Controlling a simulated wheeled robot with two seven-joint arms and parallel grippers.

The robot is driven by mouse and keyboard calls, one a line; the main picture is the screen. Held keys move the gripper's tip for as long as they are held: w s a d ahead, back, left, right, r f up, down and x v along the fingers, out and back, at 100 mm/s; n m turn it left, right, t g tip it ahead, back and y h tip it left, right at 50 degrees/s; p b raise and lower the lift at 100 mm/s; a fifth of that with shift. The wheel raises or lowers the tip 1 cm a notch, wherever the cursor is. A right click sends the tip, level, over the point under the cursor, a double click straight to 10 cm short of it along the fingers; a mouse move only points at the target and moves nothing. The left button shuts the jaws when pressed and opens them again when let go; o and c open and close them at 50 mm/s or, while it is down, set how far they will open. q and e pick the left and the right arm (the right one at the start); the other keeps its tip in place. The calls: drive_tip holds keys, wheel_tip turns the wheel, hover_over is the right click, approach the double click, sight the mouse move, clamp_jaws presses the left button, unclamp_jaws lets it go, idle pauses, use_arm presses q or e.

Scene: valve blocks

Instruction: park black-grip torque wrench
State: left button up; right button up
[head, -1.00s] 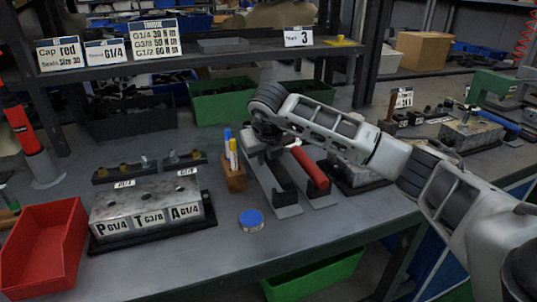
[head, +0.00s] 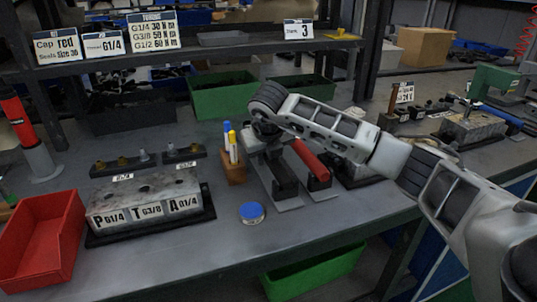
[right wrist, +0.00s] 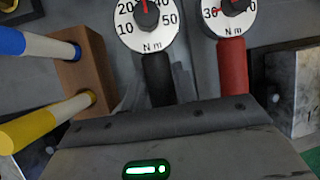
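The black-grip torque wrench lies on a grey stand plate (head: 289,206) at mid-bench; its black grip (head: 285,180) points toward the front edge. In the right wrist view its round Nm dial (right wrist: 147,24) and black grip (right wrist: 158,80) show, the grip running under my gripper body. A red-grip wrench (head: 311,161) lies beside it on the right, its dial (right wrist: 230,14) also in the right wrist view. My right gripper (head: 264,140) is over the dial end of the black-grip wrench. Its fingertips are hidden, so I cannot tell whether it holds anything. My left gripper is out of view.
A wooden pen holder (head: 233,168) with blue and yellow markers stands close left of the wrenches. A blue-lidded tin (head: 252,213) stands in front. A valve block (head: 145,200) and red bin (head: 40,243) are left.

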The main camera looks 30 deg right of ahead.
drive_tip(key=o, duration=0.4)
drive_tip(key=shift+c, duration=0.2)
drive_tip(key=shift+f, duration=0.1)
drive_tip(key=shift+r, duration=0.2)
use_arm(q)
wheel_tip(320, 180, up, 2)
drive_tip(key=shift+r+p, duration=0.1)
drive_tip(key=shift+p, duration=0.2)
use_arm(e)
drive_tip(key=v, duration=1.6)
drive_tip(key=shift+f, duration=0.15)
